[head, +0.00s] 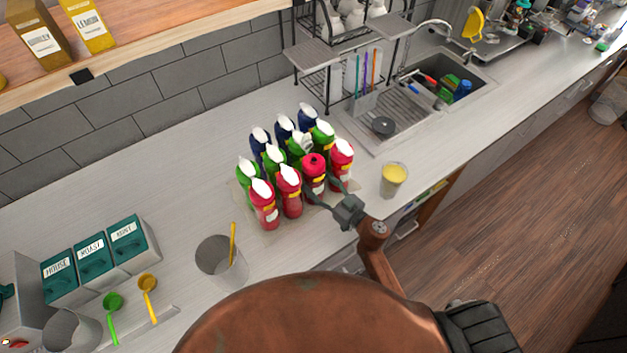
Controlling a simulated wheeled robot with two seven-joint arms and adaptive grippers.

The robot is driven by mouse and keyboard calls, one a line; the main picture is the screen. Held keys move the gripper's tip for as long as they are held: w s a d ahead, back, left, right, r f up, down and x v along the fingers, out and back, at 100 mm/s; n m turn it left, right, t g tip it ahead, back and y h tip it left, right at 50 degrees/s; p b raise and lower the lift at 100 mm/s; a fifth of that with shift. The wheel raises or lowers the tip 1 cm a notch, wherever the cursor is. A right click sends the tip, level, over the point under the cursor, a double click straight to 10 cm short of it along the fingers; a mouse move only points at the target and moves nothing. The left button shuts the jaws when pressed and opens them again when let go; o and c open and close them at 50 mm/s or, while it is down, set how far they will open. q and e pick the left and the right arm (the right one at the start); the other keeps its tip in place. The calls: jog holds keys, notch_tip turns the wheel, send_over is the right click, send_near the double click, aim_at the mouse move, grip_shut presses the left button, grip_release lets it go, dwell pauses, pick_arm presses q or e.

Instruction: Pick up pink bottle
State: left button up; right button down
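Several pink-red bottles stand in the front row of a bottle group on the counter. These include a left one (264,207), a second one (289,193), one with a pink-red top (314,176), and a right one (342,157). The others have white tops. My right gripper (322,190) is open just in front of the pink-topped bottle, its fingers spread near the bottle's lower part. I cannot tell whether they touch it. The lower parts of the right bottles are partly hidden. My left gripper is not in view.
Green bottles (273,162) and dark blue bottles (308,118) stand behind the pink ones. A sink (440,80) and rack lie at the back right.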

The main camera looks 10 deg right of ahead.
jog(key=shift+r, duration=0.3)
